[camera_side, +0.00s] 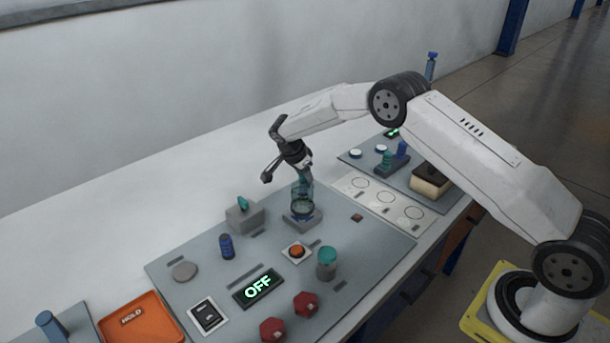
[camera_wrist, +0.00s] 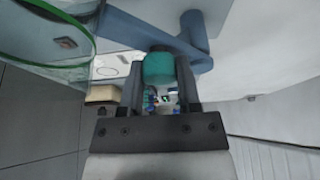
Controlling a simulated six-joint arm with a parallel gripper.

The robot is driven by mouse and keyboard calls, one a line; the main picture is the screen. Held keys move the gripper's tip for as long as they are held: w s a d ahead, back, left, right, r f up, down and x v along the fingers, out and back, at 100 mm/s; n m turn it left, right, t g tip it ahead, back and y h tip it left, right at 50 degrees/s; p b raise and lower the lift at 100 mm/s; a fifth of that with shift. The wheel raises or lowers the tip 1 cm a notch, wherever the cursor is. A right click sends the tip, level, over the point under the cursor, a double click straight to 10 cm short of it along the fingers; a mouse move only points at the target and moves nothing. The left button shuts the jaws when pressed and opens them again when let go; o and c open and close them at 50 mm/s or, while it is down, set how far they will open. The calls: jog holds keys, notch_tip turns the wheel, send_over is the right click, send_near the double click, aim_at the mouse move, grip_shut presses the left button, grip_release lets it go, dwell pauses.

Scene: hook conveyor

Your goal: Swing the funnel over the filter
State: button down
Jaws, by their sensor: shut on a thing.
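My gripper (camera_side: 304,172) points down above a clear, green-rimmed vessel (camera_side: 302,198) that stands on a grey block (camera_side: 304,219). In the wrist view its fingers (camera_wrist: 160,76) are shut on a teal knob (camera_wrist: 159,65). The knob sits against a blue-grey swing arm (camera_wrist: 135,27), which meets an upright post (camera_wrist: 194,32) to its right. A large clear piece with a green rim (camera_wrist: 92,48) fills the upper left of the wrist view, beside the knob. I cannot tell which clear part is the funnel and which the filter; my gripper hides some of them in the side view.
The grey panel carries a grey box with a teal lever (camera_side: 243,204), a dark blue knob (camera_side: 227,246), a teal-topped cylinder (camera_side: 326,264), an orange button (camera_side: 297,250) and an OFF display (camera_side: 258,289). An orange tray (camera_side: 140,322) lies front left. The white bench behind is clear.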

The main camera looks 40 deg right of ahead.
jog(key=shift+a, duration=0.1)
dwell(0.3)
jog(key=shift+c, duration=1.5)
grip_release()
jog(key=v, duration=0.7)
jog(key=shift+r, duration=0.4)
jog(key=shift+a, duration=0.15)
jog(key=s+a+r+n+t+y, duration=0.1)
jog(key=s+a+n+y, duration=0.1)
jog(key=s+n, duration=0.7)
jog(key=s+a+r+n+t+y, duration=0.1)
jog(key=s+n, duration=0.8)
jog(key=s, duration=1.3)
jog(key=shift+s+a+r+t+y, duration=0.3)
jog(key=shift+a+r+y, duration=0.4)
jog(key=shift+a, duration=0.45)
